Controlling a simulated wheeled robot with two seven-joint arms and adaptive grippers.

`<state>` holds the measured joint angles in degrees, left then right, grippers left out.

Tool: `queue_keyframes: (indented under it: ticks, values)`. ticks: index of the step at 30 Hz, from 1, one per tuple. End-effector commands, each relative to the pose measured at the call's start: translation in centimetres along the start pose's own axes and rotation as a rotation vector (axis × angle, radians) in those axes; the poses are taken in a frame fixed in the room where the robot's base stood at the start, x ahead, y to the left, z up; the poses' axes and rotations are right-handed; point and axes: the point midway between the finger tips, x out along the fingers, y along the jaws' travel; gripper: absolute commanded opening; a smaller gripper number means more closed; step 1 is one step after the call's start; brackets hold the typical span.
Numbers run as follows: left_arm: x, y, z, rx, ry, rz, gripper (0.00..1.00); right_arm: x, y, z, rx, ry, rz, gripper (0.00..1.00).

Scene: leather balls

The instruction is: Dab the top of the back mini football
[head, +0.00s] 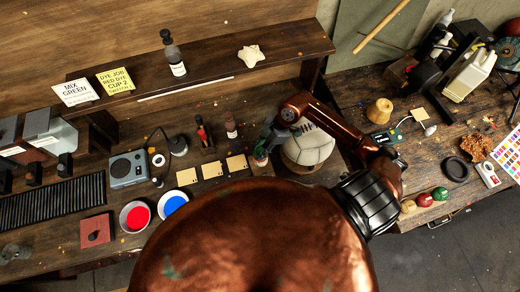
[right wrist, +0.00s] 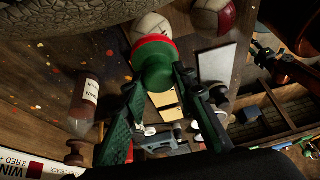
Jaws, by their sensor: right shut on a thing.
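My right gripper (head: 264,148) reaches over the bench from the right, beside a large pale stitched ball (head: 308,150). It is shut on a round green and red piece, probably a dabber (right wrist: 157,65), which sits between the fingertips in the right wrist view. Beyond it in that view are a whitish ball (right wrist: 151,26) and a white and dark red ball (right wrist: 212,15), both partly cut off or covered. I cannot tell which of these is the back mini football, nor whether the dabber touches the whitish ball. My left gripper is not in view.
A blue dye cup (head: 173,202) and a red dye cup (head: 135,217) stand at the front left, by several yellow cards (head: 212,169). A brown bottle (head: 231,125) stands close behind the gripper. Small coloured balls (head: 424,200) lie at right. My copper arm hides the bench's front middle.

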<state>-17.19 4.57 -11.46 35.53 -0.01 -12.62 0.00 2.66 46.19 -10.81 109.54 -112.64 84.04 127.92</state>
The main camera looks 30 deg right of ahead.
Motion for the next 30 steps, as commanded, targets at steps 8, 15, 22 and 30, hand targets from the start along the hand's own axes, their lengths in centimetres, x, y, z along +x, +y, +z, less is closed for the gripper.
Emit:
queue_keyframes:
  ticks: [8, 15, 22, 30]
  values:
    - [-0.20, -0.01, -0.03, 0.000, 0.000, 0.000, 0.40, 0.01, -0.05, 0.04, 0.001, -0.001, -0.001, 0.06]
    - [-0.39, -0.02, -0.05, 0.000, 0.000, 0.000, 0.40, -0.02, -0.05, 0.04, 0.001, -0.001, -0.001, 0.06]
    - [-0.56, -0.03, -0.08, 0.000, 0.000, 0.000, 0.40, -0.05, -0.04, 0.02, 0.001, -0.001, -0.001, 0.06]
    - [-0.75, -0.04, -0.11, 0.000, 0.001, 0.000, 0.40, -0.07, -0.03, 0.00, 0.000, -0.001, -0.001, 0.06]
